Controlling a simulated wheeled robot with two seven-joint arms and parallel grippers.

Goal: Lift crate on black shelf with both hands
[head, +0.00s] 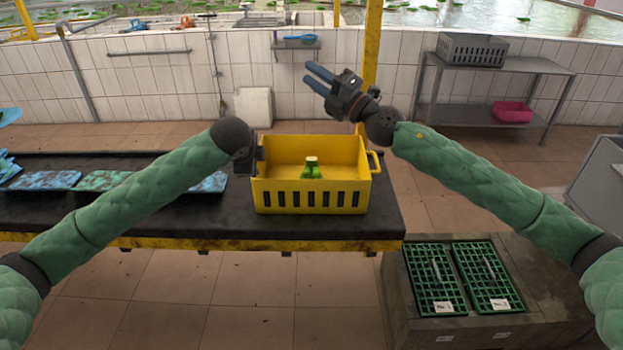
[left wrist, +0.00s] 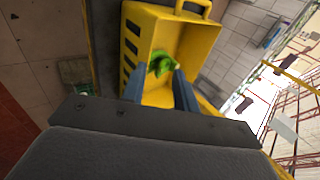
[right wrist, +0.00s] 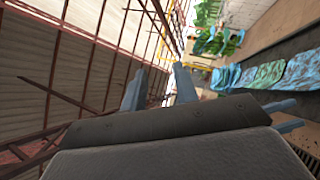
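The yellow crate (head: 311,197) with a slotted front stands upright on the black-topped shelf (head: 150,220), near its right end. Green produce (head: 311,168) sits inside it. The crate's right handle (head: 375,161) is free; its left handle is hidden behind my left gripper. My left gripper (left wrist: 159,70) is at the crate's left end, fingers apart and pointing toward the crate (left wrist: 186,35); whether they touch it is unclear. My right gripper (head: 308,74) is raised above and behind the crate's right side, open and empty, its fingers pointing left. The right wrist view shows it apart from the crate.
Blue-green mottled pieces (head: 105,180) lie on the shelf left of the crate. A yellow post (head: 371,45) rises behind it. A low block with green grates (head: 460,275) stands at the front right. A metal rack (head: 490,70) with a grey crate stands at the back right.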

